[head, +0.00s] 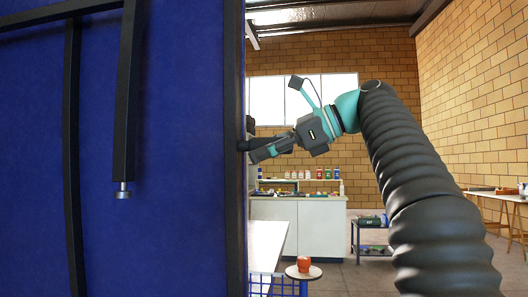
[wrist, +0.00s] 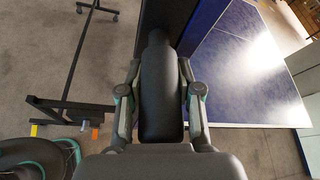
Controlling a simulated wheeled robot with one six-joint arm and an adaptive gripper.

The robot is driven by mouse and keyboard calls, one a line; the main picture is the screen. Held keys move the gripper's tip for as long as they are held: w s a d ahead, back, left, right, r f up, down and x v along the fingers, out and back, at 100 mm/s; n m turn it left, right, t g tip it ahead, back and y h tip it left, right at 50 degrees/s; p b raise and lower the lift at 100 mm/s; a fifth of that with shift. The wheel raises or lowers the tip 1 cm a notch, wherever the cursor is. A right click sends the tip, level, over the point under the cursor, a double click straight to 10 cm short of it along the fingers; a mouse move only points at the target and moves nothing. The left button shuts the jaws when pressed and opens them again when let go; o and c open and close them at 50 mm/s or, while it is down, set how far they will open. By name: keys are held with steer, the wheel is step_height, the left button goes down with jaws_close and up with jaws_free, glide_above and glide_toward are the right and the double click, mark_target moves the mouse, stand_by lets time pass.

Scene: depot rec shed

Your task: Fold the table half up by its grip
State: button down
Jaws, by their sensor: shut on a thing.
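The table half (head: 180,150) stands about upright at the left of the head view, its blue underside facing me, with a black frame and a folding leg (head: 124,100). A black grip (head: 243,146) sticks out at its right edge. My gripper (head: 256,150) is shut on this grip from the right. In the wrist view the thick dark grip (wrist: 160,95) lies between the two fingers, running up to the table half's dark edge (wrist: 155,14). A blue table surface with white lines (wrist: 240,75) shows at the right there, with strong glare.
A small round stool (head: 303,273) with an orange-red object (head: 304,264) stands beyond the table. A white cabinet (head: 310,222) is at the back. A black wheeled frame (wrist: 70,105) stands on the grey floor at the left of the wrist view.

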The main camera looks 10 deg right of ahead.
steer(key=shift+s+a+r, duration=0.1)
steer(key=shift+s+r, duration=0.1)
steer(key=shift+r, duration=0.05)
steer(key=c, duration=0.8)
jaws_free()
steer(key=shift+s+a, duration=0.1)
steer(key=shift+o, duration=0.2)
steer(key=shift+f, duration=0.1)
steer(key=shift+d, duration=0.25)
steer(key=shift+d+r, duration=0.2)
steer(key=shift+d, duration=0.1)
steer(key=v, duration=0.4)
steer(key=shift+s+d, duration=0.2)
steer(key=shift+d, duration=0.1)
steer(key=s+d, duration=0.5)
steer(key=d, duration=0.5)
steer(key=shift+s, duration=0.1)
